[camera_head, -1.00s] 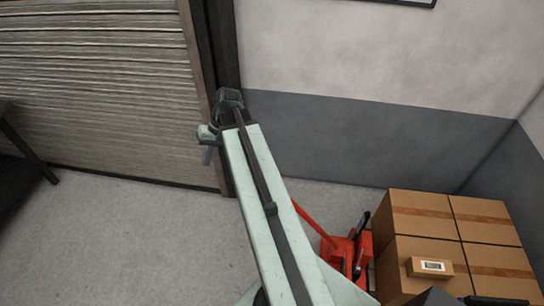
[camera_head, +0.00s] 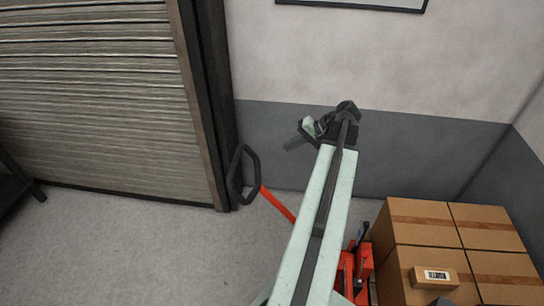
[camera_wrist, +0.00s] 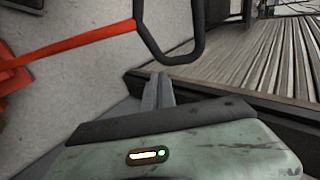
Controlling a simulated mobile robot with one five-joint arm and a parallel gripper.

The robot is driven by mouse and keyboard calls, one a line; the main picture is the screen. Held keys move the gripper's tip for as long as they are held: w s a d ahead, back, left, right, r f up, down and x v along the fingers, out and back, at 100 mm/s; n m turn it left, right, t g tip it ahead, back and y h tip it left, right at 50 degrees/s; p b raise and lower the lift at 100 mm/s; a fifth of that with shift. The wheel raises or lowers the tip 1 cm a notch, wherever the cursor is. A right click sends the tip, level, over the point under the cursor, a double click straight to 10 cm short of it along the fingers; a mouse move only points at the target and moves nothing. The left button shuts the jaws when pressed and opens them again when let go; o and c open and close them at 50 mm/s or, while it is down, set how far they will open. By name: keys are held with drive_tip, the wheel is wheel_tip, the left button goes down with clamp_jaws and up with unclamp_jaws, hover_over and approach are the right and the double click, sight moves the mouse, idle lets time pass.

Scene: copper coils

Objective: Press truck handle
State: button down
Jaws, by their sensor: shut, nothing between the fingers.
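The truck handle is a black loop (camera_head: 255,167) on a red shaft (camera_head: 278,204), left of my arm in the head view. The shaft runs down to the red truck body (camera_head: 362,262), partly hidden by my arm. In the wrist view the black loop (camera_wrist: 180,60) is at the top, with the red shaft (camera_wrist: 85,39) reaching left. My gripper (camera_head: 294,143) is to the right of the loop in the head view. Its grey fingers (camera_wrist: 158,88) are shut and empty, just below the loop in the wrist picture, apparently not touching it.
A roller shutter (camera_head: 95,100) with a dark frame stands left. A grey wall (camera_head: 420,150) is behind. Floor (camera_head: 110,245) at the left is clear.

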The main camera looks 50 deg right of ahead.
sight(259, 162)
drive_tip(key=b+x, duration=0.9)
drive_tip(key=x, duration=0.4)
drive_tip(key=shift+w+a+f, duration=0.1)
drive_tip(key=shift+w+f, duration=0.15)
